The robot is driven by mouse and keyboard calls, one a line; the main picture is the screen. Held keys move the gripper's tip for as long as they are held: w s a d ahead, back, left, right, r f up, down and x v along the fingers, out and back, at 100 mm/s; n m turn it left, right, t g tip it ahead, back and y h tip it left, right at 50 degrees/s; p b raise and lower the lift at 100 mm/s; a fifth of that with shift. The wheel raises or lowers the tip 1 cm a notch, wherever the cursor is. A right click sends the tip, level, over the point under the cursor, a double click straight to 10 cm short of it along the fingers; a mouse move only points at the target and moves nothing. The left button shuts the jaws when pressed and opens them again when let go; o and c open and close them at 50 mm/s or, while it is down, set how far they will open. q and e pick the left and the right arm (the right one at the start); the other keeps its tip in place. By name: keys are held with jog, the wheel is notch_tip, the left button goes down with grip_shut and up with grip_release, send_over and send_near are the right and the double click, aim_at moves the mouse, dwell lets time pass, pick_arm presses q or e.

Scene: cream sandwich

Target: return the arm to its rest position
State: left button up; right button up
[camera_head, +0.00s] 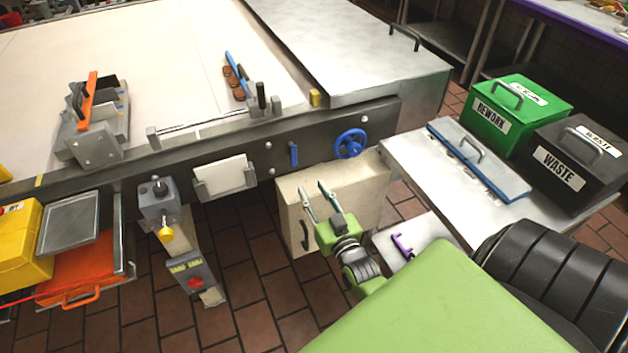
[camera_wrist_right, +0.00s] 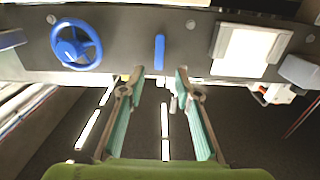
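My right gripper (camera_head: 319,199) is green with two teal-lined fingers. In the head view it is in front of the machine's lower side, over a cream box-like drawer (camera_head: 350,192). In the right wrist view its fingers (camera_wrist_right: 164,76) are spread apart with nothing between them. They point toward the machine's front panel, with the blue lever (camera_wrist_right: 159,52) just beyond the gap and the blue handwheel (camera_wrist_right: 76,45) to the left. My left gripper is not in either view.
A control box with a red button (camera_head: 194,281) hangs at lower left. Yellow (camera_head: 22,250) and orange containers (camera_head: 82,267) stand further left. Tiled floor shows below.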

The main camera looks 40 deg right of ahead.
jog(key=shift+f, duration=0.1)
jog(key=s+a+f+n+g+y, duration=0.1)
jog(key=s+a+f+g, duration=0.25)
jog(key=f, duration=0.65)
jog(key=s+a+f+n+g+y, duration=0.1)
jog(key=s+a+f+g+y, duration=0.3)
jog(key=f, duration=0.6)
jog(key=s+a+f+n+h, duration=0.1)
jog(key=s+a+f, duration=0.2)
jog(key=s+f, duration=0.5)
jog(key=s+f+g, duration=0.3)
jog(key=s+f, duration=0.3)
jog(key=s, duration=0.3)
jog(key=s+a+f+n+g, duration=0.1)
jog(key=s+f+g, duration=0.2)
jog(key=s+f, duration=0.3)
jog(key=s+a+f+n+g, duration=0.1)
jog(key=s+f+g, duration=0.2)
jog(key=s, duration=1)
notch_tip(320, 180, down, 3)
jog(key=shift+s+a+r, duration=0.1)
jog(key=shift+s+a, duration=0.15)
jog(key=shift+s, duration=0.05)
